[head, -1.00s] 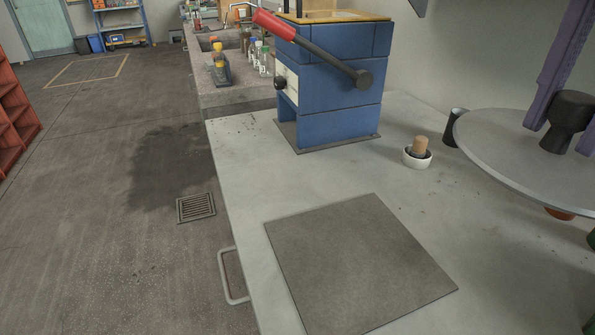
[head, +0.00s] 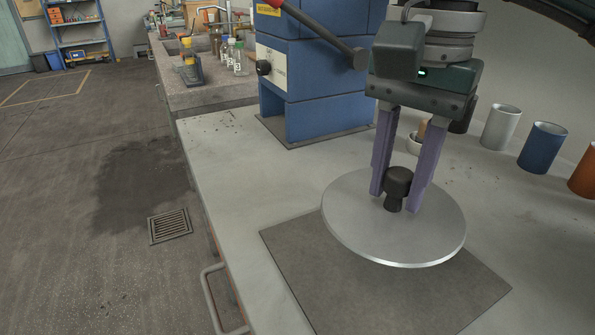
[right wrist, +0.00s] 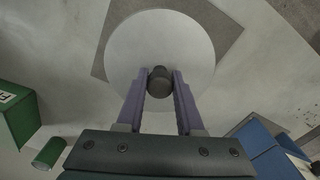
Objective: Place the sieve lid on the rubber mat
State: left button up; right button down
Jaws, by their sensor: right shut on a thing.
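The sieve lid (head: 375,230) is a round grey metal disc with a black knob (head: 398,182). My right gripper (head: 402,195) is shut on the knob, one purple finger on each side. In the head view the lid overlaps the far part of the rubber mat (head: 375,290), a dark grey square on the bench. The lid seems held above the mat; the gap is hard to judge. The right wrist view also shows the lid (right wrist: 160,40) between the fingers (right wrist: 160,95), covering part of the mat (right wrist: 220,25). My left gripper is out of view.
A blue press (head: 315,100) with a red-handled lever stands at the back of the concrete bench (head: 225,150). White, blue and orange cups (head: 541,148) line the right back. A small white dish stands behind the gripper. The bench left of the mat is clear.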

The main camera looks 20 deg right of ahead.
aim_at(399, 172)
notch_tip(399, 172, down, 7)
jog(key=shift+b, duration=0.4)
jog(key=shift+f, duration=0.2)
jog(key=c, duration=0.5)
grip_release()
jog(key=shift+r, duration=0.1)
jog(key=shift+c, duration=0.2)
jog(key=shift+r, duration=0.25)
notch_tip(399, 172, up, 12)
jog(key=shift+f+p, duration=0.1)
jog(key=shift+p, duration=0.5)
